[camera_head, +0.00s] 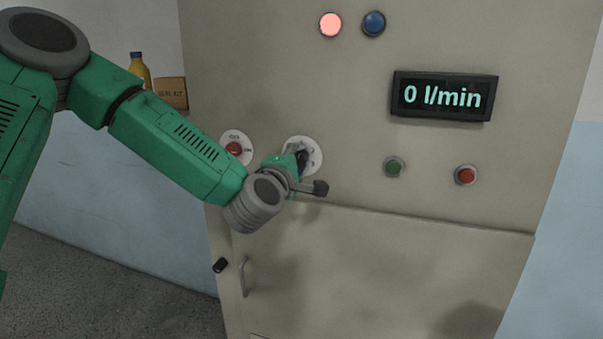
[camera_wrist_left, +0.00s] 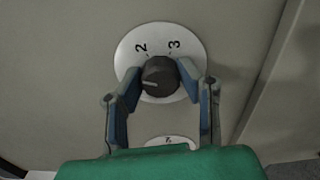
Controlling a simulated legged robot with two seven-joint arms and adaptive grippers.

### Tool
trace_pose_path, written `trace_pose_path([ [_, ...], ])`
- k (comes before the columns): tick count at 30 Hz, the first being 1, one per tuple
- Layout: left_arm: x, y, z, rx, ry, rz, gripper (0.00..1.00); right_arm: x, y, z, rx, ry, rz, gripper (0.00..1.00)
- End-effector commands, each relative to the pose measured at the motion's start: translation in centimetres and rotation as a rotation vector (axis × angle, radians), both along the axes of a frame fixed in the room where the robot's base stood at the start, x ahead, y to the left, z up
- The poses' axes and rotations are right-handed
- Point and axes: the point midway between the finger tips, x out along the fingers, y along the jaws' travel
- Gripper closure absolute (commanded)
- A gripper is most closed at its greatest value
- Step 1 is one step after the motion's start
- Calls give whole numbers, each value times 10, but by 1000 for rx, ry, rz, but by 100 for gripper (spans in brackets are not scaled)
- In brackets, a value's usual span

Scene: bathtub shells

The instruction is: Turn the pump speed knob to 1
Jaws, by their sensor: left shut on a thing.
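The pump speed knob is a dark round knob (camera_wrist_left: 158,77) on a white dial plate (camera_wrist_left: 190,45) with the marks 2 and 3 showing in the left wrist view. A light pointer line on the knob faces left in that view; the other marks are hidden or unreadable. My left gripper (camera_wrist_left: 160,86) has its blue-padded fingers on both sides of the knob, shut on it. In the head view the same white dial plate (camera_head: 316,152) is partly covered by my left gripper (camera_head: 301,160). My right gripper is in neither view.
A display (camera_head: 443,96) reads 0 l/min. Left of the dial is a red switch on a white plate (camera_head: 233,147). Green (camera_head: 394,167) and red (camera_head: 466,175) buttons sit right. A lit red lamp (camera_head: 330,24) and blue lamp (camera_head: 374,23) are above. A door handle (camera_head: 244,277) is below.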

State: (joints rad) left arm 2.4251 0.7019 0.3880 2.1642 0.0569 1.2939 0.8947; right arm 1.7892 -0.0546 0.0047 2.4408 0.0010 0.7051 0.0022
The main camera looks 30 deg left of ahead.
Motion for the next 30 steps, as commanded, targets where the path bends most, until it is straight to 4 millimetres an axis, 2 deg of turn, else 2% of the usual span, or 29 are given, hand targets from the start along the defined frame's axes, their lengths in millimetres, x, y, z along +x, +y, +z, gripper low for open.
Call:
trace_pose_path([
  [1,-1,3,-8,-44,-2,6,98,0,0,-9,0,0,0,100],
  [12,-1,2,-10,-268,-49,5,98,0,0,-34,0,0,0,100],
  [30,0,1,-11,-344,-60,5,98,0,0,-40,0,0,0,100],
])
